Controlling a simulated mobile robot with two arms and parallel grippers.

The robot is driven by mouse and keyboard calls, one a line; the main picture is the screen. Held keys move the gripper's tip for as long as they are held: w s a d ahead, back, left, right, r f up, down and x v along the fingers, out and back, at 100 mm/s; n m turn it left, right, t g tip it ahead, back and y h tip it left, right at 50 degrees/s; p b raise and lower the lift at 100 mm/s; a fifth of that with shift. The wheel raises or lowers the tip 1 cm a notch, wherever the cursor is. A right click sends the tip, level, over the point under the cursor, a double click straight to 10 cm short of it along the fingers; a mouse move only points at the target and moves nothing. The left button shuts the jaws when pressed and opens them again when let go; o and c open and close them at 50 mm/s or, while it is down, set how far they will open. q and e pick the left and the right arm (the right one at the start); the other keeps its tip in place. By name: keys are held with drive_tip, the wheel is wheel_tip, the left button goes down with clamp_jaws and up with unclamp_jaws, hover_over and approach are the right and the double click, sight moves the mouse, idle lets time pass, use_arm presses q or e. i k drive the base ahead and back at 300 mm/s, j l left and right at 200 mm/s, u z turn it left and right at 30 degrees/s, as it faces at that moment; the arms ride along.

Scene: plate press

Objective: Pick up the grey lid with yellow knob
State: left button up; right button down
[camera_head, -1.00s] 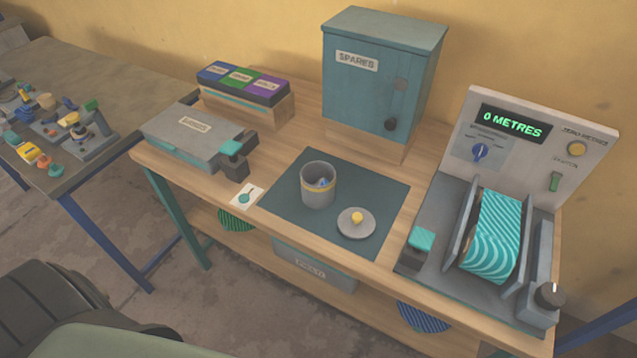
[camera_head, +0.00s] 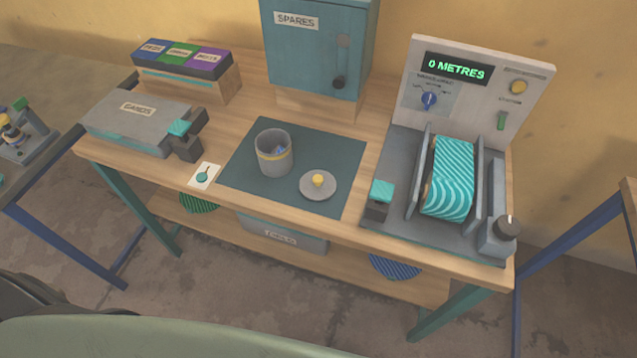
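The round grey lid (camera_head: 308,190) with its yellow knob (camera_head: 318,179) lies flat, knob up, on the dark mat (camera_head: 245,186) on the wooden workbench. An open grey pot (camera_head: 274,160) with a yellow band stands on the mat just behind and left of the lid, apart from it. Something bluish lies inside the pot and is mostly hidden. Neither of my grippers is in view.
A winding machine (camera_head: 405,228) with a teal striped roll stands right of the mat, its display reading 0 METRES. A grey flat box (camera_head: 130,122) with a teal-tipped clamp is at the left. A blue SPARES cabinet (camera_head: 300,52) stands behind. The mat's front is clear.

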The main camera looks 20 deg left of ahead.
sight(316, 185)
drive_tip(key=k+j+z, duration=0.35)
drive_tip(key=j, duration=0.2)
drive_tip(key=k+j+z, duration=0.35)
drive_tip(key=k+j, duration=0.1)
